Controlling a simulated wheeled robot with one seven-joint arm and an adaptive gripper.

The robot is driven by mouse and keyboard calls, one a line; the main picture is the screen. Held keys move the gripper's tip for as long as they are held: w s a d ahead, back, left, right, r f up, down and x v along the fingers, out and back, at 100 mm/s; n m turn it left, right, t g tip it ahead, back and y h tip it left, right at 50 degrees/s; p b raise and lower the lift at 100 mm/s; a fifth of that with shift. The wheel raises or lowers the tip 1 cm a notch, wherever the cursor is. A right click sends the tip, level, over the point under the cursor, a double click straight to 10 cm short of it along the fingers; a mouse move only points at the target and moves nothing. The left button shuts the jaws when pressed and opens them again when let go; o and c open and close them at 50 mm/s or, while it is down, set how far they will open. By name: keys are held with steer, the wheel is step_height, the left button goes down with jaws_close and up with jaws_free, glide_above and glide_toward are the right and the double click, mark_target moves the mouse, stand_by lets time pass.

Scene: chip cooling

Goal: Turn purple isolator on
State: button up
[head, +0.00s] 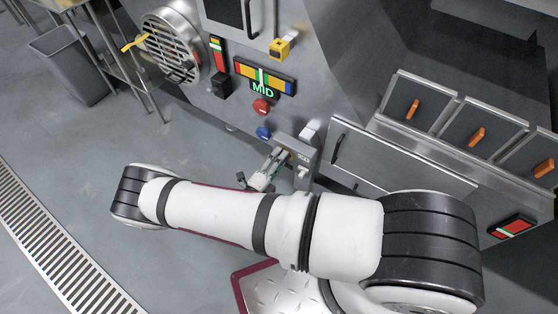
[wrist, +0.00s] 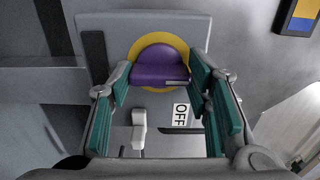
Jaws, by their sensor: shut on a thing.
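The purple isolator (wrist: 160,66) is a purple rotary handle on a yellow disc (wrist: 181,53), set on a grey panel in the wrist view. My gripper (wrist: 160,80) has its green-padded fingers on either side of the handle, shut on it. A white label reading OFF (wrist: 181,117) is on the panel below and to the right of the handle. In the head view my gripper (head: 274,165) is at the front of a small grey box on the machine. The purple handle cannot be made out there.
A white lever (wrist: 138,132) stands just below the handle. In the head view, a red button (head: 261,106) and a blue button (head: 263,133) sit left of the box. A drawer front with a black handle (head: 337,150) is close on the right. Open floor lies to the left.

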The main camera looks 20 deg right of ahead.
steer(key=o, duration=1.2)
steer(key=shift+c, duration=0.2)
steer(key=v, duration=1.2)
